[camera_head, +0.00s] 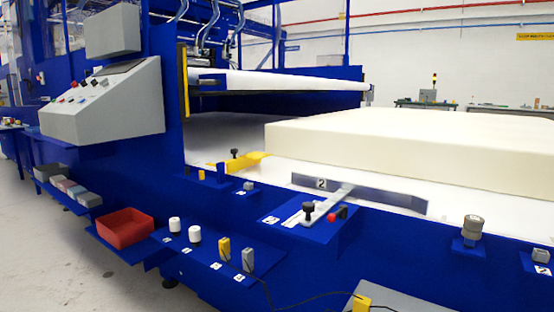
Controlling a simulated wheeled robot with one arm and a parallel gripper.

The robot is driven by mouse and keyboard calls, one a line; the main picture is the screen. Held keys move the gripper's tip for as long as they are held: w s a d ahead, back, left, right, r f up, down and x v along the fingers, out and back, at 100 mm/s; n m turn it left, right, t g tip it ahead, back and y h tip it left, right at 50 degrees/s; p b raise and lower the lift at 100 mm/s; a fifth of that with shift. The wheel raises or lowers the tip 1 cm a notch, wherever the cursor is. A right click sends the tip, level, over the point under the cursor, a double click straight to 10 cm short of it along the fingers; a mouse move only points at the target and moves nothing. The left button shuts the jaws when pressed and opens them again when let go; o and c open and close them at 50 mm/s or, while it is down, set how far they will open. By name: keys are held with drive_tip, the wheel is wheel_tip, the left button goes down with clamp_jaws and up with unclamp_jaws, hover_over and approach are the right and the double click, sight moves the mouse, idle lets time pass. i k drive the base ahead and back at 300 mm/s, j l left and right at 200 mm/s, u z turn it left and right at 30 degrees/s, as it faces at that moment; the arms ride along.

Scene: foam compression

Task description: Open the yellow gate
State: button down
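A flat yellow piece (243,161), which appears to be the yellow gate, lies at the near edge of the white conveyor bed (277,172), left of the foam block. A black knob (234,152) stands on it. Whether it is open or shut is unclear. A grey bar gate labelled 2 (384,196) stands to its right, with a lever arm (330,201) and a black knob (308,207). A large white foam block (400,150) lies on the bed. My gripper is not in view.
A blue machine frame runs along the front. A grey control console (105,105) is at left. Floor at lower left is clear.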

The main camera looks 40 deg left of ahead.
sight(237, 164)
drive_tip(key=u, duration=1.8)
drive_tip(key=i+j, duration=0.15)
drive_tip(key=i, duration=0.2)
drive_tip(key=i+j+u, duration=0.1)
drive_tip(key=i, duration=0.25)
